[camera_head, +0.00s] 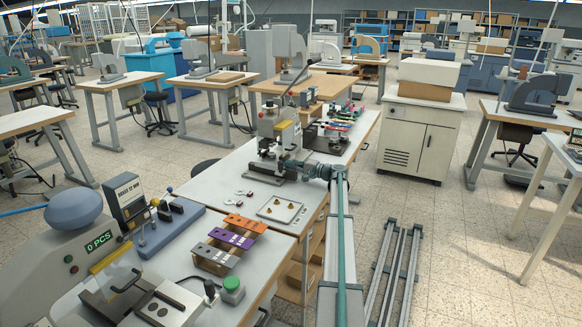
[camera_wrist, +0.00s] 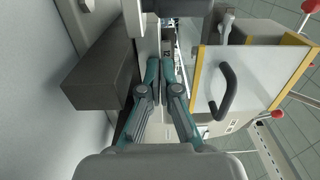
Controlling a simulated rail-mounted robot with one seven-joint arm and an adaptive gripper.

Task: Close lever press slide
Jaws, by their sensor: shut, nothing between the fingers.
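The lever press (camera_head: 286,136) is a light grey machine with yellow edging, standing on the white worktable. In the wrist view its pale panel with yellow edges (camera_wrist: 250,78) is at the right, with a black curved handle (camera_wrist: 228,92). A dark grey block (camera_wrist: 100,84), perhaps part of the press base or slide, is at the left; I cannot tell which. My gripper (camera_head: 292,164) is at the low front of the press. In the wrist view my gripper (camera_wrist: 166,66) has its teal fingers together, empty, pointing into the gap between block and panel. The slide's position is unclear.
A small tray (camera_head: 280,210) with brass pieces lies in front of the press. Orange, purple and grey blocks (camera_head: 232,241) and a blue-domed counter machine (camera_head: 75,211) are nearer. Red knobs (camera_wrist: 277,114) stick out at the right. Open floor (camera_head: 465,240) lies to the right.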

